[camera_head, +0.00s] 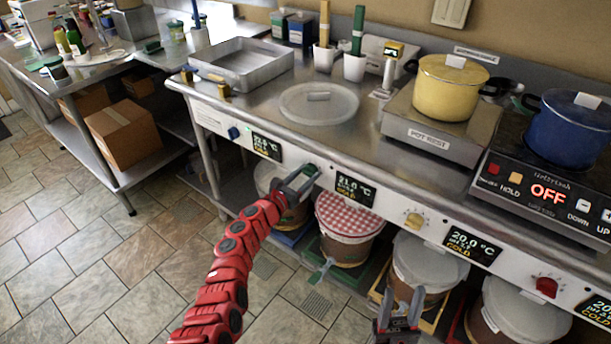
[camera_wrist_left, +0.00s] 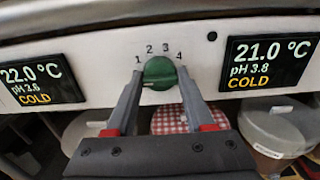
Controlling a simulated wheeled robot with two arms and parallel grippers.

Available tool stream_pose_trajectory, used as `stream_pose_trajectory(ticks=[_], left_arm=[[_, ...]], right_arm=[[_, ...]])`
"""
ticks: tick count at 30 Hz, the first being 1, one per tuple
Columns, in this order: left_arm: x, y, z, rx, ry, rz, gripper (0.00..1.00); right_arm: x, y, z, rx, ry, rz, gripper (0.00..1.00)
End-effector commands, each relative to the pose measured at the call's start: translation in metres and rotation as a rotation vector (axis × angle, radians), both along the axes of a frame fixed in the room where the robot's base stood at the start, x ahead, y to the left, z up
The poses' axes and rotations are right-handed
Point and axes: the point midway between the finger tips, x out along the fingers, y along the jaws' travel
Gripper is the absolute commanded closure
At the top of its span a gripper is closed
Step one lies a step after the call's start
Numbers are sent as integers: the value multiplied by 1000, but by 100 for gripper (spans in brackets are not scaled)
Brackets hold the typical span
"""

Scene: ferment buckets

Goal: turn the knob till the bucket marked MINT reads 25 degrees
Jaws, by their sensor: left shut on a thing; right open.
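My left gripper (camera_head: 299,182) is shut on a green knob (camera_wrist_left: 160,70) on the counter's front panel, one finger on each side of it. The numbers 1 to 4 arc above the knob; its pointer setting is not clear. The left wrist view shows a display (camera_wrist_left: 35,82) at left reading 22.0 °C, pH 3.6, COLD, and another display (camera_wrist_left: 268,62) at right reading 21.0 °C, pH 3.8, COLD. I cannot read a MINT mark on any bucket. A bucket with a red checked cover (camera_head: 347,216) stands below the 21.0 display. My right gripper (camera_head: 400,312) is open and empty.
A blue knob (camera_head: 233,132), a yellow knob (camera_head: 414,220) and a red knob (camera_head: 546,287) sit along the same panel. A display (camera_head: 471,246) reads 20.0 °C, COLD. Pale-lidded buckets (camera_head: 428,262) stand underneath. The tiled floor at left is clear.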

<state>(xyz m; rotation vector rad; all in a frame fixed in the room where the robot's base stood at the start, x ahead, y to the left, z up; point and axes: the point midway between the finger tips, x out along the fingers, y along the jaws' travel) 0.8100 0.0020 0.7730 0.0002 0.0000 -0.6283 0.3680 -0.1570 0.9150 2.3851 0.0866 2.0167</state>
Motion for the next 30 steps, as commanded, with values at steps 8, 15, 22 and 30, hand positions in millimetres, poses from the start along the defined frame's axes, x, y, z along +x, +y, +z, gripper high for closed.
stream_pose_trajectory(ticks=[8, 15, 22, 30], left_arm=[[0, 0, -2, 43, -31, 0, 100], [0, 0, -3, 169, -123, 1, 100], [0, 0, -4, 341, -249, -1, 100], [0, 0, -3, 548, -402, 0, 100]], right_arm=[[0, 0, -5, 0, 0, 0, 53], [0, 0, -17, 0, 0, 0, 53], [0, 0, -33, 0, 0, 0, 53], [0, 0, -53, 0, 0, 0, 53]])
